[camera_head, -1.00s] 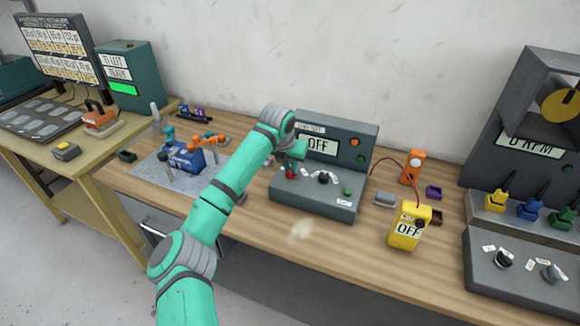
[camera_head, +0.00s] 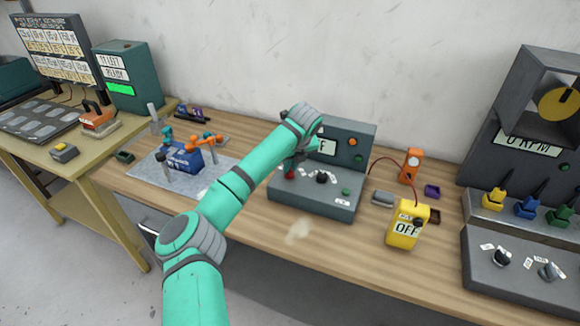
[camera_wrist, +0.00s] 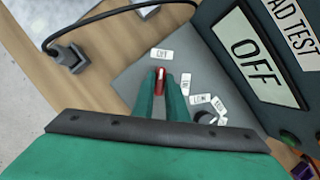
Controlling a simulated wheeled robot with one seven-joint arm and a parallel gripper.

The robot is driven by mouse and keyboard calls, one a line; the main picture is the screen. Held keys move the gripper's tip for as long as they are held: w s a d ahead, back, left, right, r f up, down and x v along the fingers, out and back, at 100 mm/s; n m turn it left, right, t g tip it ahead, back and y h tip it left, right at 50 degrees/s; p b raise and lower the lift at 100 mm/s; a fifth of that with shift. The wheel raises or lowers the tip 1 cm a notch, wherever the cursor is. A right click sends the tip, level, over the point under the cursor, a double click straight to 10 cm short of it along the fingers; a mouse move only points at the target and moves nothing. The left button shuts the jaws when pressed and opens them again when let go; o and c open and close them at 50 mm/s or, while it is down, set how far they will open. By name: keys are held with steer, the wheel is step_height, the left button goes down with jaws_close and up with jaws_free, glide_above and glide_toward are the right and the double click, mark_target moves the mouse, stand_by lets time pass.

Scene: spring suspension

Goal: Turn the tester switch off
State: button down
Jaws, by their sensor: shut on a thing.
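The tester (camera_head: 310,200) is a grey console on the wooden bench, with a sloping panel and an upright back. Its screen (camera_wrist: 253,61) reads OFF in the wrist view; my arm covers part of it in the head view. The red switch (camera_wrist: 160,80) sits on the panel between labels, the one nearest its tip reading OFF (camera_wrist: 162,55). My gripper (camera_wrist: 161,92) has its two green fingers on either side of the red switch, shut on it. In the head view my gripper (camera_head: 292,170) is over the panel's left side and the switch is mostly hidden.
A black knob (camera_wrist: 206,117) with labels is beside the switch. A yellow meter (camera_head: 407,226) reading OFF and an orange device (camera_head: 411,166) stand right of the tester. A blue block (camera_head: 182,157) on a metal plate is to the left. Front bench space is clear.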

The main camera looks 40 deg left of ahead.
steer(key=shift+n, duration=0.3)
steer(key=c, duration=1.8)
jaws_free()
steer(key=shift+o, duration=0.2)
steer(key=shift+r, duration=0.1)
steer(key=v, duration=1)
steer(key=shift+r, duration=0.35)
steer(key=shift+d, duration=0.1)
